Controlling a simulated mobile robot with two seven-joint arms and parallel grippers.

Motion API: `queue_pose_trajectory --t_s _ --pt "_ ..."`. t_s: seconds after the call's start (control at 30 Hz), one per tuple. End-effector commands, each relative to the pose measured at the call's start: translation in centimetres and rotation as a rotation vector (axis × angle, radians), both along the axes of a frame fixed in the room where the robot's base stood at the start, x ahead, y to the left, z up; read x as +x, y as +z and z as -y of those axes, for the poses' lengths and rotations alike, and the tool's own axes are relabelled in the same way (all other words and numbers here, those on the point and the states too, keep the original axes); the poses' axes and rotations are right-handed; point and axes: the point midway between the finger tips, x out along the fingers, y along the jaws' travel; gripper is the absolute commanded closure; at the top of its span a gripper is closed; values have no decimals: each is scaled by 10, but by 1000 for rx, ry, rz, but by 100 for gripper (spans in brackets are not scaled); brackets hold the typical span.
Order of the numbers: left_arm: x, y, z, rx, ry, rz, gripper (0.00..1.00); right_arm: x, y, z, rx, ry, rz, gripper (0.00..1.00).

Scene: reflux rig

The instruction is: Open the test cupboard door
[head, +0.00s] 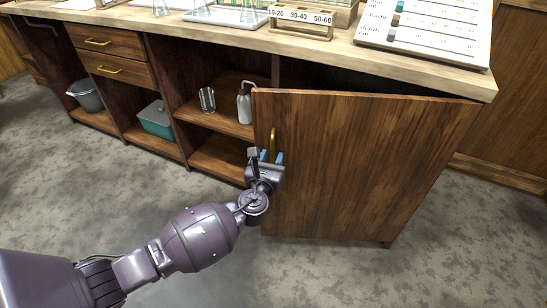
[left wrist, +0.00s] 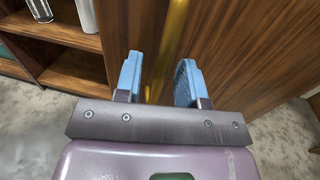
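The test cupboard door (head: 350,165) is a brown wooden panel. It stands ajar, with a dark gap between its top edge and the worktop. Its upright brass handle (head: 272,143) is near the door's left edge. My left gripper (head: 270,158) is at the handle's lower part. In the left wrist view, the blue fingers of my left gripper (left wrist: 160,80) are apart, with the brass handle (left wrist: 170,45) between them and gaps on both sides. I cannot tell whether a finger touches the door. My right gripper is out of view.
Open shelves (head: 222,112) left of the door hold a glass beaker (head: 207,99) and a white bottle (head: 244,106) near the door's free edge. A teal box (head: 156,120) and a grey bucket (head: 87,96) stand farther left. The grey floor (head: 440,245) in front is clear.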

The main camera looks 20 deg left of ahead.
Motion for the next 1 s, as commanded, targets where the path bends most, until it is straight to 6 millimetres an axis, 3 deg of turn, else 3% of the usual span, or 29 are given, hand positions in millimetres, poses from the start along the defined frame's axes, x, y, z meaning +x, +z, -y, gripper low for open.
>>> queue_pose_trajectory --t_s 0.43,0.7,1.0 --pt "9 1 -1 0 -1 1 63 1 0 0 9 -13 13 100" --pt "9 1 -1 0 -1 1 100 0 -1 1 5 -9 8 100" --pt "7 1 -1 -1 2 1 100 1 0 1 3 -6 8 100"
